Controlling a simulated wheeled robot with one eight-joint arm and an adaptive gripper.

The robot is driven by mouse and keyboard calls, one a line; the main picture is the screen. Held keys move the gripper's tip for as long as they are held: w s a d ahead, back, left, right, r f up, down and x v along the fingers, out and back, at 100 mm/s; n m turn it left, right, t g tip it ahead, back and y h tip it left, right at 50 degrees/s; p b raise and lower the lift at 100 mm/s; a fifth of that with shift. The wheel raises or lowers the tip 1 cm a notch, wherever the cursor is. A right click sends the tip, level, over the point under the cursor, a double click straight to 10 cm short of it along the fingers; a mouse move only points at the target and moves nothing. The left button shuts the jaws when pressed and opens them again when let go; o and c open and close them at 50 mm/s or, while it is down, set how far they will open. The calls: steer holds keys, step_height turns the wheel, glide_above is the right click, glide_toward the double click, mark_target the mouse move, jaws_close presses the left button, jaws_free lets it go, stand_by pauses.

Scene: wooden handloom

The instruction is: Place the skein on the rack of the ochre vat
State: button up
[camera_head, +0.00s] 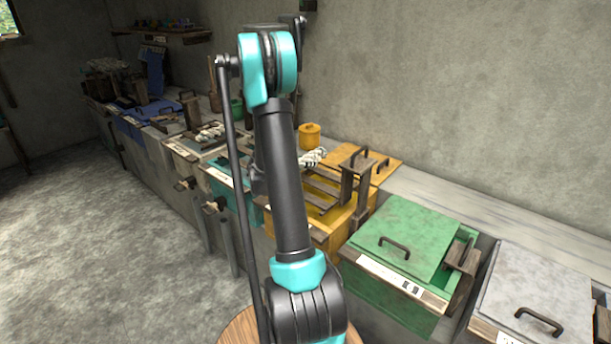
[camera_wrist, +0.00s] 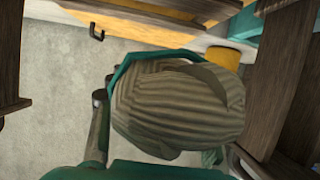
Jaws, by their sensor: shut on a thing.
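The ochre vat (camera_head: 345,219) stands right of my arm in the head view, with brown wooden slats of its rack (camera_head: 322,187) over it. My gripper is hidden behind my arm there. In the wrist view my gripper (camera_wrist: 165,85), with teal and dark parts, is shut on the skein (camera_wrist: 180,112), a pale, finely striped bundle. A pale twisted skein end (camera_head: 313,157) shows beside my arm at the far side of the rack in the head view; it seems to be the held one. Whether it touches the rack is hidden.
An ochre lid with dark handles (camera_head: 385,163) lies behind the vat, and an ochre jar (camera_head: 310,134) stands near the wall. A wooden upright (camera_head: 356,185) rises at the rack's right. A green lidded vat (camera_head: 405,235) is to the right; a teal vat (camera_head: 222,188) is left.

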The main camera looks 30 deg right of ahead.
steer(key=shift+f, duration=3.05)
steer(key=shift+f, duration=0.1)
steer(key=o, duration=1.2)
steer(key=shift+o, duration=0.2)
steer(key=v, duration=1.2)
steer(key=s+a+f+n+y, duration=0.1)
steer(key=s+a+n+y, duration=1.1)
steer(key=s+a, duration=1.1)
steer(key=s+n, duration=0.2)
steer(key=s, duration=0.1)
steer(key=shift+a+y, duration=0.2)
steer(key=shift+y, duration=0.2)
